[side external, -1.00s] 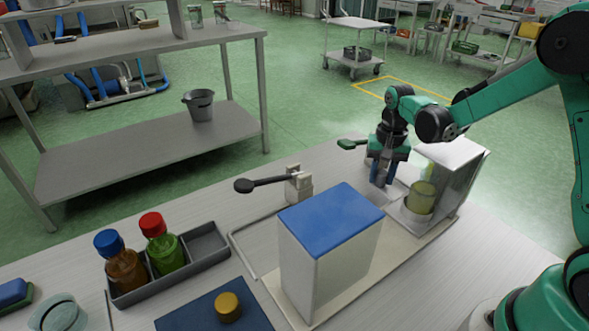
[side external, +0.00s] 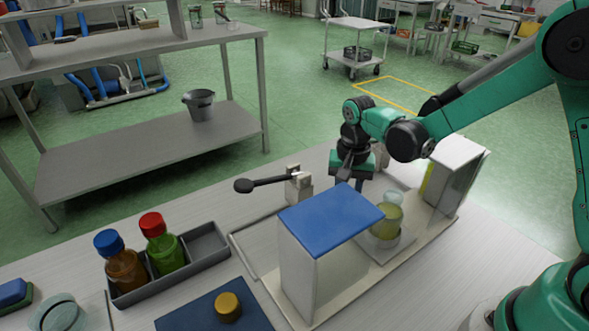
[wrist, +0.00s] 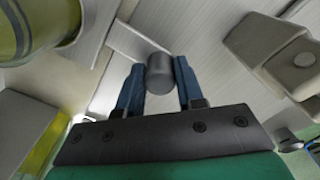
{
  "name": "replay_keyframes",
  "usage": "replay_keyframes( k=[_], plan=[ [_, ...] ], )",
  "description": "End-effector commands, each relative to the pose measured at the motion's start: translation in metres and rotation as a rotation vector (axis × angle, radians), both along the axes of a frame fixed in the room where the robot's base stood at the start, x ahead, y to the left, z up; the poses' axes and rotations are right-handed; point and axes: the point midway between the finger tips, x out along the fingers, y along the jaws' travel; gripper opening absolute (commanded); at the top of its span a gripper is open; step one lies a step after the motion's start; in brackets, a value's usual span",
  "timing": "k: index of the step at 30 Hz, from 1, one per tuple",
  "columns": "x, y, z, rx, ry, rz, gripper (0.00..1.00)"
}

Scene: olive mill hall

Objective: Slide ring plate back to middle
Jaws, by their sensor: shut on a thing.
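The ring plate (side external: 376,250) is a grey slide on a pale base board, with a raised ring around a glass (side external: 386,222) of yellow-green liquid. It sits between the blue-topped box and the white box at the far end. In the wrist view the glass (wrist: 28,28) fills the upper left corner. My gripper (wrist: 160,85) has its blue fingers on either side of a dark grey knob (wrist: 160,72) and is shut on it. In the side view my gripper (side external: 347,181) is behind the plate, its fingertips partly hidden by the blue-topped box.
The blue-topped box (side external: 331,250) stands just left of the plate. The white box (side external: 453,172) stands to the right, with bare board between. A black-handled lever (side external: 268,182) stands on a block behind. Bottles (side external: 164,242) sit in a grey tray at left.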

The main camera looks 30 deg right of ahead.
Motion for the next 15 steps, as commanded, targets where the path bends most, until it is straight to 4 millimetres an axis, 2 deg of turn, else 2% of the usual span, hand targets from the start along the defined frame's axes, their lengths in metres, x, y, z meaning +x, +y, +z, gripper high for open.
replay_keyframes(
  k=[1,5,14,15],
  plan=[
    [0.001,0.010,0.000,0.001,-0.002,0.006,0.00],
    [0.000,0.023,0.000,0.001,-0.003,0.001,0.00],
    [0.000,0.024,0.000,0.001,-0.004,-0.001,0.00],
    [0.001,0.024,0.000,0.001,-0.005,-0.001,0.41]
  ],
)
